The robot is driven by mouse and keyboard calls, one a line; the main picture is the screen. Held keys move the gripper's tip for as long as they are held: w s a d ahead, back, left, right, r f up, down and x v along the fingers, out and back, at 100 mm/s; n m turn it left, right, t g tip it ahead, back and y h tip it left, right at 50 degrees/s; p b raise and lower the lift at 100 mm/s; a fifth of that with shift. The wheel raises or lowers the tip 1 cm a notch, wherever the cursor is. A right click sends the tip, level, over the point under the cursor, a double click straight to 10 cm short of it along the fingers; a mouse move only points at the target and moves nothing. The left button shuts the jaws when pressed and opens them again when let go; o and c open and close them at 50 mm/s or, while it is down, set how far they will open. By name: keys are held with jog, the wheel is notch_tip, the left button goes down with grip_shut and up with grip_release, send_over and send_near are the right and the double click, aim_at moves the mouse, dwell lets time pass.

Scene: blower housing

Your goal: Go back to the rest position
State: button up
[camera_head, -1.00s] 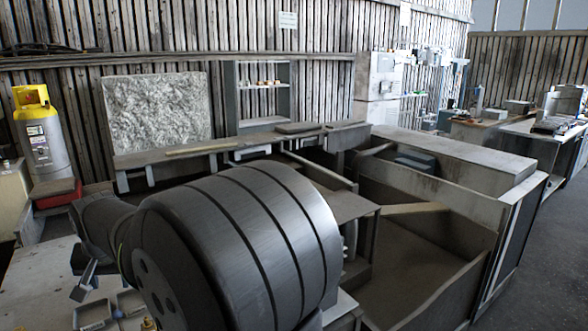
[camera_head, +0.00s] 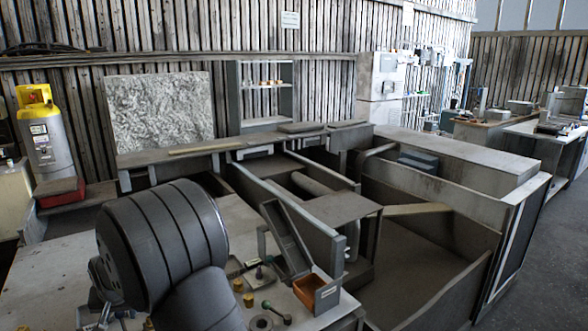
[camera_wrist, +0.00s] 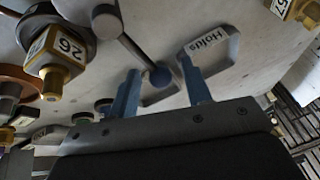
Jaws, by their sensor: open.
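My gripper (camera_wrist: 160,88) shows in the wrist view with its two blue fingers well apart and nothing between them. Beyond the fingers lie a light table surface and a grey tray labelled "Holds" (camera_wrist: 224,45). A rod with a dark round end (camera_wrist: 161,75) appears behind the gap between the fingers; I cannot tell its distance. A brass part marked 26 (camera_wrist: 57,68) is at the left, and another brass part (camera_wrist: 298,10) is at the top right. In the head view my dark arm covers the lower left, and the gripper is largely hidden.
In the head view, small brass parts (camera_head: 248,300), a dark ring (camera_head: 261,323) and a brown bin (camera_head: 309,288) sit on the bench. A tilted grey trough (camera_head: 287,238) stands behind them. A yellow-topped cylinder (camera_head: 46,140) stands at the left. Walled bays (camera_head: 430,250) lie to the right.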

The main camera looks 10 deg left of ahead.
jog(key=shift+s+a+r+n+g, duration=0.15)
jog(key=shift+s+n+g, duration=0.1)
jog(key=shift+n, duration=0.25)
jog(key=shift+s+a+r+n+g, duration=0.1)
jog(key=shift+s+a+n+g, duration=0.1)
jog(key=shift+n, duration=0.3)
jog(key=shift+d, duration=0.1)
jog(key=shift+w+d+m+t, duration=0.2)
jog(key=shift+w+m+t, duration=0.2)
jog(key=shift+m, duration=0.5)
jog(key=shift+d+r, duration=0.15)
jog(key=shift+r, duration=0.1)
jog(key=v, duration=1.2)
